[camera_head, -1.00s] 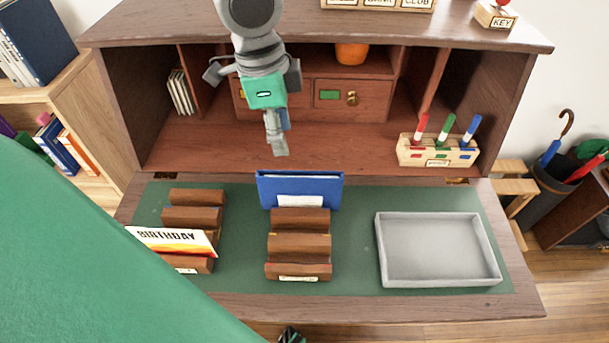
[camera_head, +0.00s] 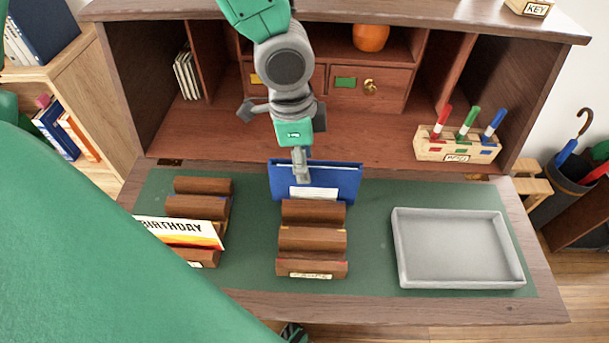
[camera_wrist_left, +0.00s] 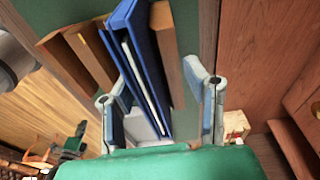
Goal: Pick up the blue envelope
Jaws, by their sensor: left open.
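The blue envelope (camera_head: 337,181) stands upright in the rear slot of the middle wooden rack (camera_head: 312,239), with a white paper or label on its front. In the left wrist view the blue envelope (camera_wrist_left: 152,75) appears as blue layers with a white edge between them. My left gripper (camera_head: 302,178) reaches down from above at the envelope's top edge. In the left wrist view my left gripper (camera_wrist_left: 160,98) is open, with one finger on each side of the envelope. Whether a finger touches it I cannot tell. My right gripper is not seen.
A left rack (camera_head: 198,206) holds a birthday card (camera_head: 180,232). An empty grey tray (camera_head: 402,268) lies on the right of the green desk mat (camera_head: 372,250). A marker holder (camera_head: 457,148) stands behind it. Drawers (camera_head: 370,85) and cubbies rise behind the envelope.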

